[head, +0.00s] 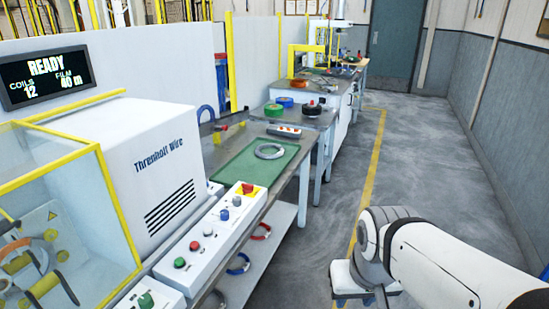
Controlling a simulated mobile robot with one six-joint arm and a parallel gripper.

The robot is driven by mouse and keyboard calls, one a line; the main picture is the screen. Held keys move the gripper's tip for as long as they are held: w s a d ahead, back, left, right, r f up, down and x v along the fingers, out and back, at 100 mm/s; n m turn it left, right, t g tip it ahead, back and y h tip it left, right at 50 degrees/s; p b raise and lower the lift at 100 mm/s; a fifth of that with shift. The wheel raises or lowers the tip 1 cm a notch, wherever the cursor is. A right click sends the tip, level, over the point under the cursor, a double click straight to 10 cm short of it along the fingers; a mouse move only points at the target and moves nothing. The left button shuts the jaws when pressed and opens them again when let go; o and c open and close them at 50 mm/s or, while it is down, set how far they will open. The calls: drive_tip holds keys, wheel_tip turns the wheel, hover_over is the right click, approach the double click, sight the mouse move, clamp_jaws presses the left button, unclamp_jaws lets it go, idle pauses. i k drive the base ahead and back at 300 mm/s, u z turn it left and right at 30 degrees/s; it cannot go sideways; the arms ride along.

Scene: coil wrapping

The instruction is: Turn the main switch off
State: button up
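A red knob on a yellow plate (248,189), which looks like the main switch, sits at the far end of the white control panel (215,240). The panel runs along the front of the wrapping machine (140,160). The knob's exact position is too small to read. The display (46,77) is lit and reads READY, COILS 12, FILM 40 m. My gripper (356,298) seems to be at the bottom edge, below my arm's bend, right of the bench and well apart from the panel. Its fingers are too unclear to tell open from shut.
Green, red, blue and grey buttons line the panel. A grey coil (270,151) lies on a green mat (246,168) behind it. Coils rest on the lower shelf (262,262). A yellow-framed clear guard (75,215) stands left. The aisle floor (425,150) is clear.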

sight(247, 188)
drive_tip(key=z, duration=0.2)
drive_tip(key=i, duration=1.4)
drive_tip(key=u, duration=0.6)
drive_tip(key=k, duration=0.8)
drive_tip(key=u, duration=0.15)
drive_tip(key=i, duration=0.95)
drive_tip(key=z, duration=0.1)
